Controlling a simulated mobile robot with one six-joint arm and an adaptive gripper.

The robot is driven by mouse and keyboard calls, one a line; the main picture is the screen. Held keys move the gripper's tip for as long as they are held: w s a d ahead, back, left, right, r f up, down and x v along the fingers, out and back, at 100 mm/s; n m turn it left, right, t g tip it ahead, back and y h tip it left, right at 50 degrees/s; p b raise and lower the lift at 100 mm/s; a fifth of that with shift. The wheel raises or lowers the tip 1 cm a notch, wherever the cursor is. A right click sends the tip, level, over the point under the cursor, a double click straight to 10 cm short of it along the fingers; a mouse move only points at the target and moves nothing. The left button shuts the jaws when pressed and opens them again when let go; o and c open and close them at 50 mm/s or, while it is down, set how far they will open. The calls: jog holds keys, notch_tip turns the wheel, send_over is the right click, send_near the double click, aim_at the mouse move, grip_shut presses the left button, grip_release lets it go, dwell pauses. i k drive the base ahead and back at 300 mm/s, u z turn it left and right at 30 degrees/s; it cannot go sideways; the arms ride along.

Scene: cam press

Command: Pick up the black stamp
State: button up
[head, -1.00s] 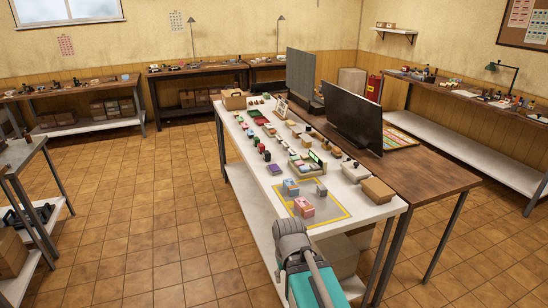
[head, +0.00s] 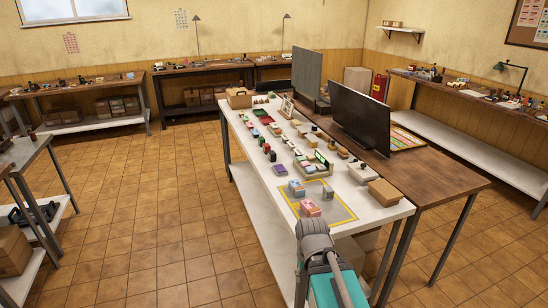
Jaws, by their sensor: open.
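Several small stamps and blocks stand on the white table. A small dark item (head: 272,156) stands near the table's left edge, around its middle. It may be the black stamp, but it is too small to be sure. Other dark-topped items stand farther right, one of them (head: 343,152) near the monitor. My arm (head: 315,240) shows at the bottom, in front of the table's near end. My gripper is not visible, and nothing shows held.
A yellow-marked grey mat (head: 343,213) at the near end bears pink and blue blocks. A cardboard box (head: 384,192) stands to its right. A black monitor (head: 360,120) stands on the adjoining brown table (head: 440,180). The tiled floor left of the white table is clear.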

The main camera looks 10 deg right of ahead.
aim_at(272, 156)
jog(key=z, duration=0.05)
jog(key=i, duration=0.95)
jog(key=u, duration=0.05)
